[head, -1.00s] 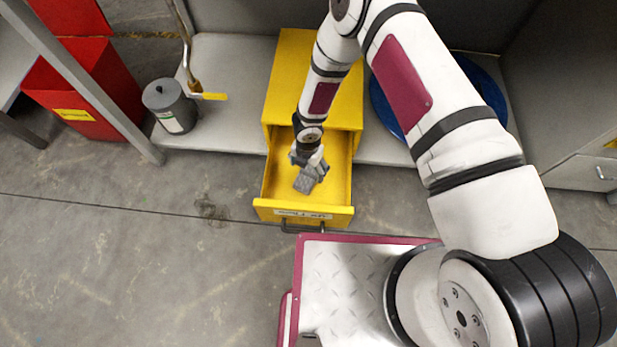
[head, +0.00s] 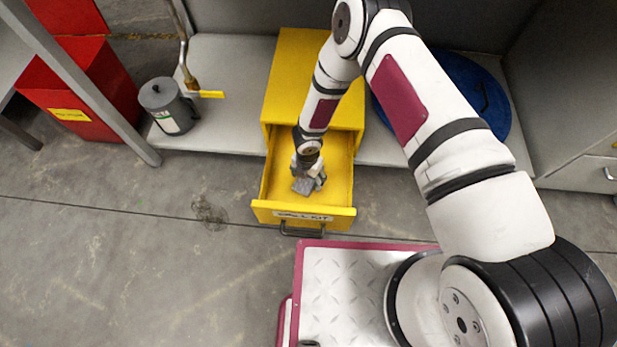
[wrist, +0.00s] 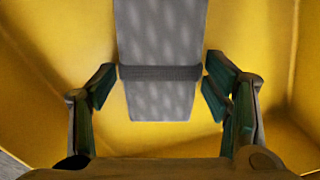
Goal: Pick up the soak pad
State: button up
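The soak pad (head: 303,186) is a grey flat piece lying in the open yellow drawer (head: 341,191). In the wrist view the pad (wrist: 160,100) runs lengthwise between my fingers, with a darker band across it. My gripper (head: 309,181) is down inside the drawer, over the pad. In the wrist view my gripper (wrist: 161,90) has one finger at each long side of the pad, close to the band. The fingers are spread about the pad's width, with no clear grip on it. My gripper hides part of the pad in the head view.
The drawer belongs to a yellow cabinet (head: 290,80), and its walls surround my gripper. A grey canister (head: 168,108) stands left on the shelf, with a red bin (head: 85,90) beyond. A blue round item (head: 470,90) lies behind my arm.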

aim_at(307, 178)
jog(key=c, duration=0.8)
notch_tip(307, 178, up, 10)
jog(key=p, duration=0.4)
jog(key=o, duration=0.4)
jog(key=shift+c, duration=0.7)
